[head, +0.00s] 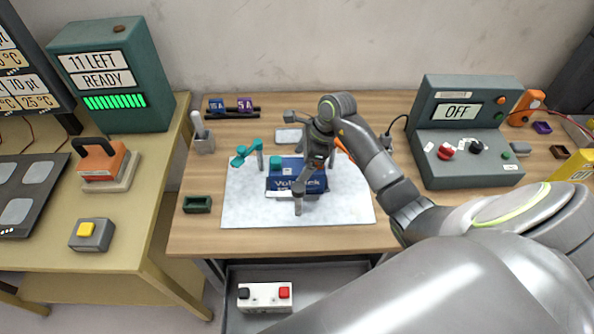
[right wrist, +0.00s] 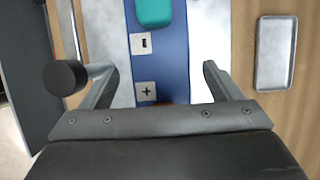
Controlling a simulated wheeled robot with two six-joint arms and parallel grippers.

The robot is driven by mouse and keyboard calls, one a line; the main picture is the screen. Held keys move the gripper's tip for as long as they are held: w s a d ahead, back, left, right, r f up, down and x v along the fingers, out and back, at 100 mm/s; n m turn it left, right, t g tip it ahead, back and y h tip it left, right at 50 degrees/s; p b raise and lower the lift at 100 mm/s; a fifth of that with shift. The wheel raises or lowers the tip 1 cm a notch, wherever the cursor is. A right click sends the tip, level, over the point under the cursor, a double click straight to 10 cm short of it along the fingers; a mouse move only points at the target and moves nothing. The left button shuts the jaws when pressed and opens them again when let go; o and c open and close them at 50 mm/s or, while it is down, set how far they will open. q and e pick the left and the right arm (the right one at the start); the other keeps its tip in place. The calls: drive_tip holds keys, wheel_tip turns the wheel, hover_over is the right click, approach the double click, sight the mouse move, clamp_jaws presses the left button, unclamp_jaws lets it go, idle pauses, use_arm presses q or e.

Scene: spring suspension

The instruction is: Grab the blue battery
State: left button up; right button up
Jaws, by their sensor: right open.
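The blue battery (head: 283,184), with white lettering on its front, stands on the pale mat (head: 345,205) in the middle of the wooden table. My right gripper (head: 304,163) is open above the battery and hides part of it. In the right wrist view the battery (right wrist: 174,50) shows as a blue strip with plus and minus labels. It lies between the spread fingers of the right gripper (right wrist: 160,72), with gaps on both sides. My left gripper is not in view.
A teal clamp-like part (head: 243,156) stands left of the battery. A small grey tray (head: 289,135) lies behind it. A grey console reading OFF (head: 470,130) stands at right, a green charger-like box (head: 110,75) at far left. The mat's front right is clear.

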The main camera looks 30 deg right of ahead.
drive_tip(key=shift+x, duration=1.05)
drive_tip(key=c, duration=1.9)
drive_tip(key=shift+w+r, duration=0.15)
drive_tip(key=shift+r, duration=0.15)
clamp_jaws()
drive_tip(key=shift+w, duration=0.1)
